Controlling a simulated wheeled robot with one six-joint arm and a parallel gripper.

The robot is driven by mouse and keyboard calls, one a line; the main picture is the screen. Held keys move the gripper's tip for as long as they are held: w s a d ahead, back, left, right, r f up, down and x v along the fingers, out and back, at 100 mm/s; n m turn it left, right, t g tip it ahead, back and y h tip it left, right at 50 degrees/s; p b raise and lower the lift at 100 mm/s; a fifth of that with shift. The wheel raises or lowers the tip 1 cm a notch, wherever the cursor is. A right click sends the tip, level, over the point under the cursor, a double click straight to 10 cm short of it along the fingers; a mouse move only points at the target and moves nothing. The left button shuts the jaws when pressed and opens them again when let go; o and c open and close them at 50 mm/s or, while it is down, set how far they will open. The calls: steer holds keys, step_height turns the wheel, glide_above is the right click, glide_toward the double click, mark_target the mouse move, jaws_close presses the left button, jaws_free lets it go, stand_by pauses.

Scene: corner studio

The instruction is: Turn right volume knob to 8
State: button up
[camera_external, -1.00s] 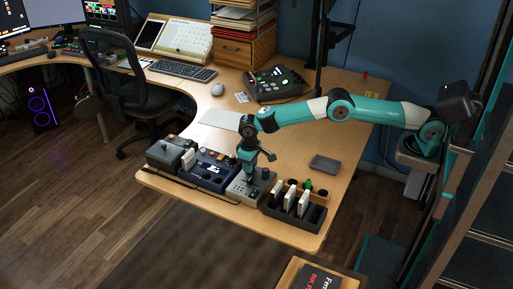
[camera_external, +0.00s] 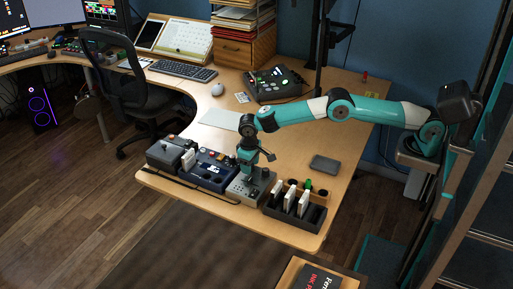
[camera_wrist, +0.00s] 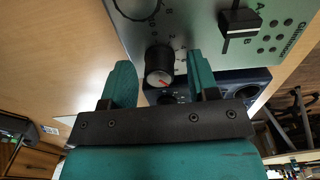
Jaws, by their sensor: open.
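A dark round knob (camera_wrist: 159,62) with a red pointer mark stands on a grey control panel (camera_wrist: 188,22) in the wrist view. My gripper (camera_wrist: 160,74) is open, with one teal finger on each side of the knob. The fingers appear apart from it. In the external view my gripper (camera_external: 246,172) points down over the grey panel (camera_external: 238,192) at the desk's front, hiding the knob. A second round control (camera_wrist: 137,8) is cut off at the wrist view's top.
A black slider (camera_wrist: 240,22) marked A and B is on the same panel. A dark blue device (camera_external: 208,176) adjoins the panel on the left. A black rack (camera_external: 292,210) with white items stands close on the right. A grey block (camera_external: 325,164) lies behind it.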

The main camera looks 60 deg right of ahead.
step_height(320, 180, up, 17)
steer(key=p, duration=0.4)
steer(key=shift+a+r, duration=0.2)
steer(key=s+d+r+n+y+p, duration=0.1)
steer(key=s+d+r+n, duration=0.1)
steer(key=s+d+r, duration=0.4)
steer(key=s+d+r+n+p, duration=0.1)
steer(key=s+d+r+n, duration=0.1)
steer(key=s+d+r, duration=0.4)
steer(key=s+d+n+y+p, duration=0.1)
steer(key=s+d+n+y, duration=0.1)
steer(key=s, duration=2.6)
steer(key=shift+s+d+f+n+y+p, duration=0.2)
steer(key=shift+s+f+n+y+p, duration=0.1)
steer(key=shift+n+y, duration=0.3)
steer(key=shift+w, duration=0.1)
